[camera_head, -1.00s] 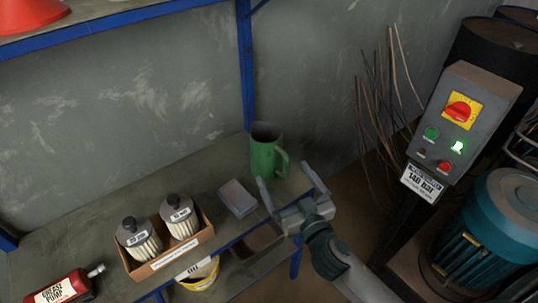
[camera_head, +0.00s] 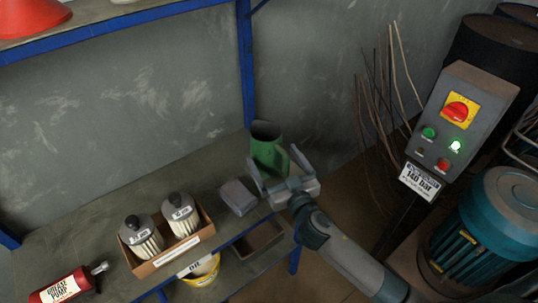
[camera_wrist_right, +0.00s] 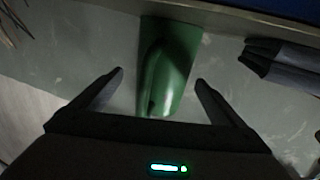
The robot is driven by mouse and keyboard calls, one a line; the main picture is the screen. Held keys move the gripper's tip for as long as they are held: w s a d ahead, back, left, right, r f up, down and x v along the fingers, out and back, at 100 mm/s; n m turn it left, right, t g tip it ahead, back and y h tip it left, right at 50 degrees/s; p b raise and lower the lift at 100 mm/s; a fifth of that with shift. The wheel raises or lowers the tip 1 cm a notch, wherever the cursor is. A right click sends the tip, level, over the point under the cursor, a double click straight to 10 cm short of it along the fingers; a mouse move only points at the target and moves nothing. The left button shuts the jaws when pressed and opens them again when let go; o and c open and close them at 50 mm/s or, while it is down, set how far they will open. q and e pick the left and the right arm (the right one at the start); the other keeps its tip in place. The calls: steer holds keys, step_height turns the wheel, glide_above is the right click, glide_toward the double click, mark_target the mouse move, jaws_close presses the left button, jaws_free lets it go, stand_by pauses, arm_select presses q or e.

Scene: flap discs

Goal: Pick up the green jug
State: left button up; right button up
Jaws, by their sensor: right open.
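The green jug (camera_head: 268,150) stands upright on the grey-green bench top, at its back right corner by the blue post. Its handle faces right, toward my gripper. My right gripper (camera_head: 276,169) is open, with its fingers reaching to either side of the jug's lower part. In the right wrist view the jug (camera_wrist_right: 168,65) lies between and just beyond the two open fingertips (camera_wrist_right: 160,78), with a visible gap at each side. Nothing is held. My left gripper is not in view.
A grey block (camera_head: 238,197) lies on the bench just left of my gripper. A blue post (camera_head: 244,70) rises behind the jug. A control box (camera_head: 460,120) stands at the right.

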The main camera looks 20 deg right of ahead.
mark_target(272, 156)
steer(key=w, duration=0.2)
steer(key=w+p, duration=0.1)
steer(key=shift+w+a+r, duration=0.3)
steer(key=shift+a, duration=0.1)
steer(key=shift+w+f, duration=0.1)
steer(key=shift+w, duration=0.5)
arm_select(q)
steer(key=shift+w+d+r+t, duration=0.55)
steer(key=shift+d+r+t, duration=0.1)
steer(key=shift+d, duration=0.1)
arm_select(e)
steer(key=shift+c, duration=0.3)
steer(key=c, duration=1.5)
